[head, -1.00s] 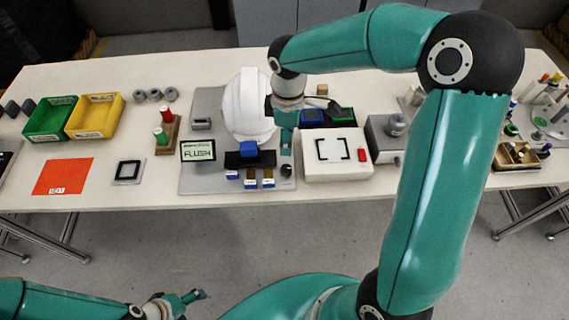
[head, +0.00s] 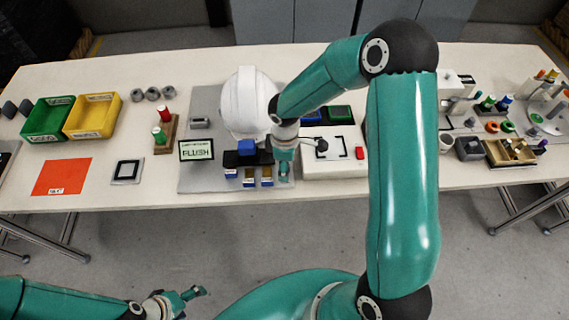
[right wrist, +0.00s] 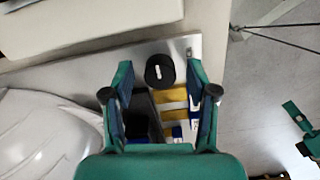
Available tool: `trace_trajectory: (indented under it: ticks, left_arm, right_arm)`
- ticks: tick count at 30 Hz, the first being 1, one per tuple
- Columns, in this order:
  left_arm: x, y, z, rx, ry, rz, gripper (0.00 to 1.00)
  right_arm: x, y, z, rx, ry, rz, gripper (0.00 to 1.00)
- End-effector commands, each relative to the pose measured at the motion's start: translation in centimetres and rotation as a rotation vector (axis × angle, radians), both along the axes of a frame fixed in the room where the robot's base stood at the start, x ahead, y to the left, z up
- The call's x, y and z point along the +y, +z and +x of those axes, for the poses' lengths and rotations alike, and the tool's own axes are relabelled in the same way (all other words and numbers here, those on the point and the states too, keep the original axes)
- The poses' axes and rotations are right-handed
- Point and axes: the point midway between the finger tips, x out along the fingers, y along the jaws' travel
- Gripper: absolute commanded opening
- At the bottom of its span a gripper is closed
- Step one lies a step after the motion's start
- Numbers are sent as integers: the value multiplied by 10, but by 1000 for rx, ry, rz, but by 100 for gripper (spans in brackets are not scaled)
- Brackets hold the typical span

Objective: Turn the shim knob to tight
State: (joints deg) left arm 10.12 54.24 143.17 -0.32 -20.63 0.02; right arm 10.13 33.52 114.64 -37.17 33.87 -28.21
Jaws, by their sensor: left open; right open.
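The shim knob (right wrist: 164,79) is black with a white mark and sits near the corner of the grey plate (right wrist: 188,48) in the right wrist view. My right gripper (right wrist: 160,84) is open, its two fingers either side of the knob in that view, with no contact visible. In the head view my right gripper (head: 284,163) is over the plate's front right corner and hides the knob. A small display (head: 197,150) on the plate reads FLUSH. My left gripper (head: 190,295) is open and empty, low in front of the table.
A white helmet shell (head: 247,102) stands on the plate, left of my right gripper. A white box (head: 325,168) stands to the right. The floor in front is clear.

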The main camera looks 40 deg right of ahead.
Motion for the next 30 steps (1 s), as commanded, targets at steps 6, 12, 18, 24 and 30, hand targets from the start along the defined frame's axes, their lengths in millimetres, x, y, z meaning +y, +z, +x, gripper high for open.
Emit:
trace_trajectory:
  ticks: [6,12,18,24,30]
  left_arm:
    - [0,0,0,0,0,0,76]
    - [0,0,0,0,0,0,76]
    - [0,-1,0,0,0,0,76]
    - [0,-10,0,0,0,0,76]
    - [0,-27,0,0,0,0,76]
  right_arm:
    - [0,0,0,0,0,0,36]
    - [0,0,0,0,0,0,3]
    - [0,0,0,0,-5,0,0]
    - [0,-2,0,0,-49,-1,0]
    - [-1,-3,1,-2,-156,-2,0]
